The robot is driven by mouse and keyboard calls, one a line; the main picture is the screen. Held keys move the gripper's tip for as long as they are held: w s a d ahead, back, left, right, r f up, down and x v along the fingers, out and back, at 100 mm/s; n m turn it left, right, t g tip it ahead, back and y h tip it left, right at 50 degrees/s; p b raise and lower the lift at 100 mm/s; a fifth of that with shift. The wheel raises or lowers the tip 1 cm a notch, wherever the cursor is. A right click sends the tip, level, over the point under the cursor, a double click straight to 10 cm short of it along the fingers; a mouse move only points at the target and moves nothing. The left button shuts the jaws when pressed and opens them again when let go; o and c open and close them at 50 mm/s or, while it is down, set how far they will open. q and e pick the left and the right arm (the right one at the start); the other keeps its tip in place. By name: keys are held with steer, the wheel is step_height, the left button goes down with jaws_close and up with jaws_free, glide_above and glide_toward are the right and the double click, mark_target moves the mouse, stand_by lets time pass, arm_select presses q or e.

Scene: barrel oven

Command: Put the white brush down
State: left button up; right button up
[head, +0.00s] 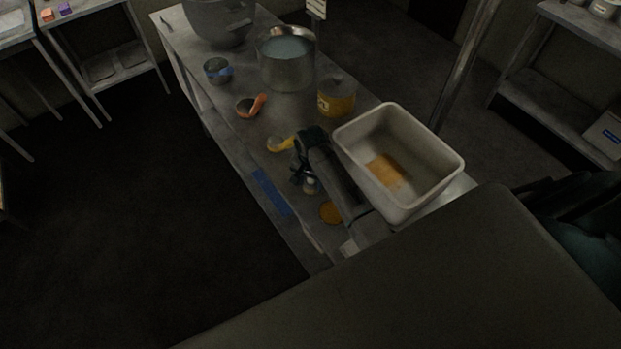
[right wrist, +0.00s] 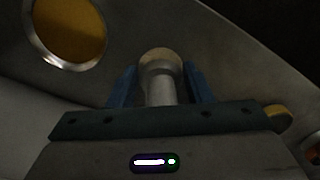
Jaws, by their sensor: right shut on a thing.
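My right gripper (head: 304,178) is low over the metal table, in the middle of the head view. It is shut on the white brush (head: 311,185), of which only a small pale part shows there. In the right wrist view the brush (right wrist: 160,78) stands between the two blue fingers of the gripper (right wrist: 161,90), its round beige end beyond the fingertips. I cannot tell whether the brush touches the table. My left gripper is not in view.
A white bin (head: 440,146) stands right of my right arm. A round orange-filled dish (head: 331,212), a yellow-handled thing (head: 284,143) and a blue strip (head: 271,191) lie close by. A yellow-labelled can (head: 337,97), steel pot (head: 287,66) and orange-handled cup (head: 250,106) stand farther back.

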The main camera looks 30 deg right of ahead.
steer(key=shift+f, duration=0.2)
steer(key=o, duration=1)
steer(key=shift+f, duration=0.1)
steer(key=shift+c, duration=0.2)
step_height(320, 180, up, 11)
steer(key=b, duration=0.3)
steer(key=shift+b, duration=0.4)
steer(key=shift+s+r, duration=0.1)
steer(key=shift+r, duration=0.55)
steer(key=shift+s+f, duration=0.1)
